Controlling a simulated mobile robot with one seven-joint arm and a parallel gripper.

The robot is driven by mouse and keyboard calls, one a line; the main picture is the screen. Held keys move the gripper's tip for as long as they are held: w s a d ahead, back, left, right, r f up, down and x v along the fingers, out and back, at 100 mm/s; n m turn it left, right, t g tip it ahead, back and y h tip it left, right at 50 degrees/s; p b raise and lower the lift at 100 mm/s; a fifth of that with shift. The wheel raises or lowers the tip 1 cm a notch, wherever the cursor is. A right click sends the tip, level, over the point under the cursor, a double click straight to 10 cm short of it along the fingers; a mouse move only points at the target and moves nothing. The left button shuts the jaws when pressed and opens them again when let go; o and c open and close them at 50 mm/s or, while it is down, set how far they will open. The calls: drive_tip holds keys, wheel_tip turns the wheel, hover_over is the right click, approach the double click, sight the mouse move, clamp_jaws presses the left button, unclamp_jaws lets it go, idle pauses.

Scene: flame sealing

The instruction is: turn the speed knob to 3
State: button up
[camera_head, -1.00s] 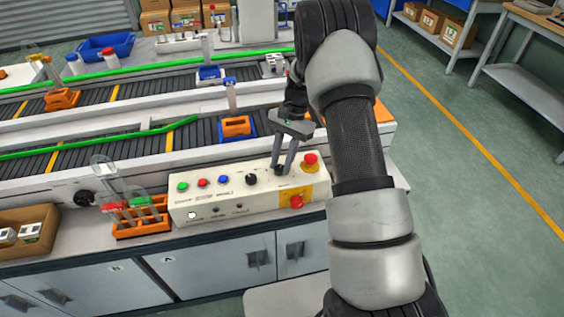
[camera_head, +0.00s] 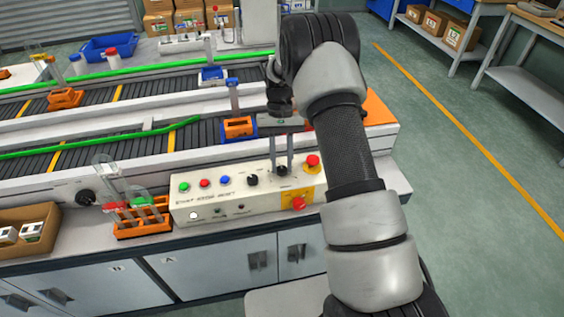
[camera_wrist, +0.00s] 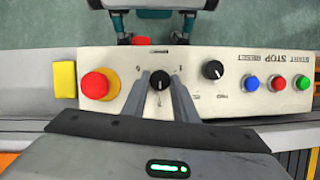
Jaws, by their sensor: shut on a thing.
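The speed knob (camera_wrist: 160,81) is a small black knob on the cream control box (camera_wrist: 125,58), with small marks around it that are too small to read. My gripper (camera_wrist: 160,76) points down at the box, with one finger on each side of this knob, shut on it. In the head view my gripper (camera_head: 282,168) stands upright over the right part of the box (camera_head: 215,208), and its fingers largely hide the knob. A light pointer line shows on the knob in the wrist view, but its number cannot be read.
A second black knob (camera_wrist: 212,69) sits beside the gripped one. Blue (camera_wrist: 251,83), red (camera_wrist: 278,83) and green (camera_wrist: 302,82) buttons lie beyond it. A red emergency button (camera_wrist: 96,85) is on the other side. A test tube rack (camera_head: 142,222) stands left of the box.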

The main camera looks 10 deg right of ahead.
idle(0.5)
drive_tip(key=o, duration=1)
drive_tip(key=p+v, duration=0.1)
drive_tip(key=v, duration=1.6)
drive_tip(key=shift+w+r, duration=0.1)
drive_tip(key=shift+r, duration=0.1)
